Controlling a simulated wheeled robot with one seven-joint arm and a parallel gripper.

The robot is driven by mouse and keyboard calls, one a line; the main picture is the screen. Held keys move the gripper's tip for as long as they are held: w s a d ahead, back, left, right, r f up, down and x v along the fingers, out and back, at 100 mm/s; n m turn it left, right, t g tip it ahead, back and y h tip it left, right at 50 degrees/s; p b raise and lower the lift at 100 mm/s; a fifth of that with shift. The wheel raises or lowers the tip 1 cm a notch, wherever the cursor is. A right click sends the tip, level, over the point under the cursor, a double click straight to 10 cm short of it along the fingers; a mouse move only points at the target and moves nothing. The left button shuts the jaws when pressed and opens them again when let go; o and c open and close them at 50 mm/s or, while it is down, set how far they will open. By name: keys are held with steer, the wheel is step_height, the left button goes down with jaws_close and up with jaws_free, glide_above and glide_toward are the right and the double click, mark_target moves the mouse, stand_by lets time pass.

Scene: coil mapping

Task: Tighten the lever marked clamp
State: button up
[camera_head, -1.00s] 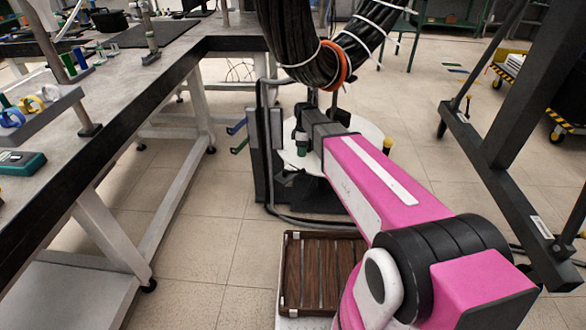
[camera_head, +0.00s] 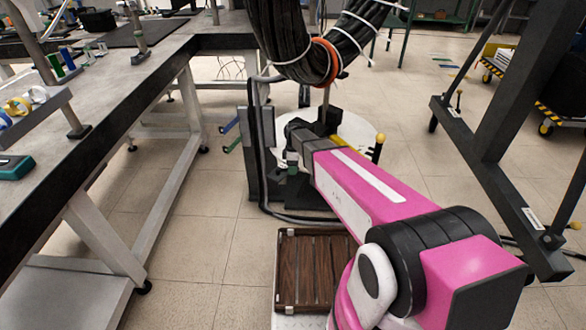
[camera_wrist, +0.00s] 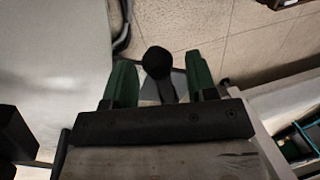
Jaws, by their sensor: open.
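In the wrist view my gripper (camera_wrist: 157,66) has its two green fingers apart. A black ball knob on a dark stem (camera_wrist: 157,62) shows between them; whether the fingers touch it cannot be told. In the head view my gripper (camera_head: 291,160) is small and partly hidden at the far end of my pink arm, beside a dark upright stand (camera_head: 253,160). I can read no clamp marking on any lever.
A thick black cable bundle (camera_head: 300,45) hangs just above the arm's end. A long workbench (camera_head: 140,75) fills the left. A dark frame (camera_head: 490,150) with yellow-knobbed handles stands at right. A brown slatted crate (camera_head: 306,268) lies below. Floor between bench and crate is clear.

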steer(key=shift+f, duration=0.1)
jaws_close()
steer(key=shift+s, duration=0.15)
steer(key=s+a+m, duration=0.1)
steer(key=s+m, duration=0.1)
steer(key=m, duration=0.2)
steer(key=s+a+m+t+y, duration=0.1)
steer(key=s+a+m, duration=0.1)
steer(key=m, duration=0.3)
steer(key=s+a+m+y, duration=0.1)
steer(key=s+m, duration=0.1)
steer(key=m, duration=0.2)
steer(key=shift+s+a+m+t, duration=0.2)
steer(key=shift+a+m+t, duration=0.1)
steer(key=shift+m, duration=0.1)
steer(key=shift+s+a+m, duration=0.1)
steer(key=shift+a+m, duration=0.55)
steer(key=shift+m, duration=0.45)
